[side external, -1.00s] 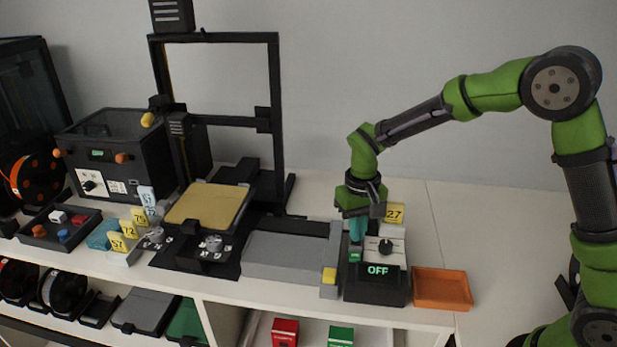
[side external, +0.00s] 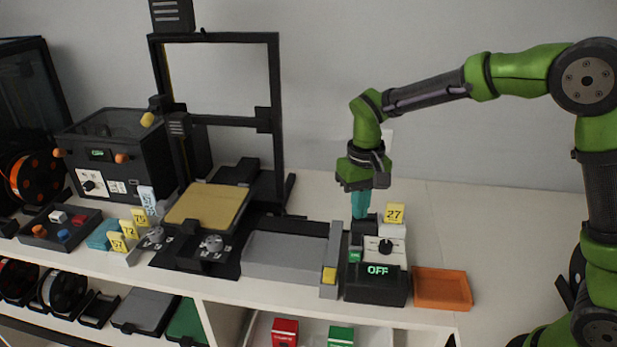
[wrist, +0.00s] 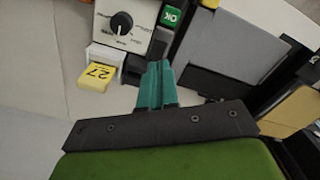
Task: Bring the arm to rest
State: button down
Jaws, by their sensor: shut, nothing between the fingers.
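My gripper (side external: 360,212) has teal fingers and a green and black wrist. It hangs pointing down, just above and behind the control box (side external: 376,290), which has a black knob and a lit "OFF" display. The fingers are together with nothing between them. The yellow "27" tag (side external: 395,213) stands at the back of the box, right of the fingers. I cannot tell whether the fingertips touch anything.
An orange tray (side external: 442,289) lies right of the box. A grey flat unit (side external: 285,257) is on its left, then a printer with a gold plate (side external: 207,206) and a tall black frame (side external: 278,120). The white tabletop is clear at the back right.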

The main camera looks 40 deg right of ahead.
jog(key=shift+f, duration=0.1)
jog(key=shift+s+f, duration=0.35)
jog(key=shift+s, duration=0.15)
jog(key=s+d+r+t+y, duration=0.1)
jog(key=s+r+t, duration=0.2)
jog(key=s+r, duration=0.2)
jog(key=s+d+r+m+t+y, duration=0.1)
jog(key=s+r+t, duration=0.3)
jog(key=s, duration=0.8)
notch_tip(320, 180, up, 2)
jog(key=shift+s+d+r, duration=0.15)
jog(key=shift+s+d, duration=0.05)
jog(key=shift+d, duration=0.2)
